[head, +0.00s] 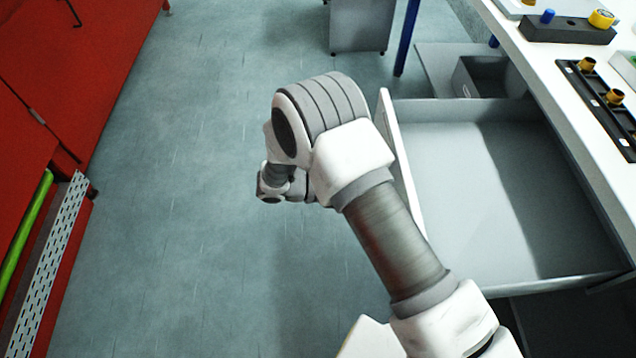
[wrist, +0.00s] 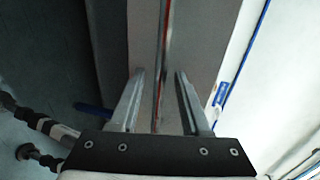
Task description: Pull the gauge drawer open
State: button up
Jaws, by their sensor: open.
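A wide grey drawer (head: 470,185) stands pulled out from under the white bench in the head view, and its inside looks empty. Its pale front panel (head: 391,125) faces left, partly hidden by my arm. In the wrist view my gripper (wrist: 160,73) has its two fingers apart. A thin upright bar with a red edge (wrist: 163,55) shows between or beyond the fingers, in front of a grey surface. I cannot tell whether it is a handle or whether a finger touches it. In the head view my fingers are hidden; only my wrist end shows left of the drawer front.
The white bench top (head: 540,70) carries a dark block (head: 567,30) with blue and yellow pieces and a black rack (head: 590,95) with brass fittings. A smaller grey tray or drawer (head: 485,75) lies behind. Red cabinets (head: 90,60) stand left. The floor (head: 190,200) between is clear.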

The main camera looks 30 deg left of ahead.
jog(key=v, duration=1.6)
jog(key=shift+s+a+p, duration=0.2)
jog(key=shift+a+p, duration=0.05)
jog(key=shift+p, duration=0.05)
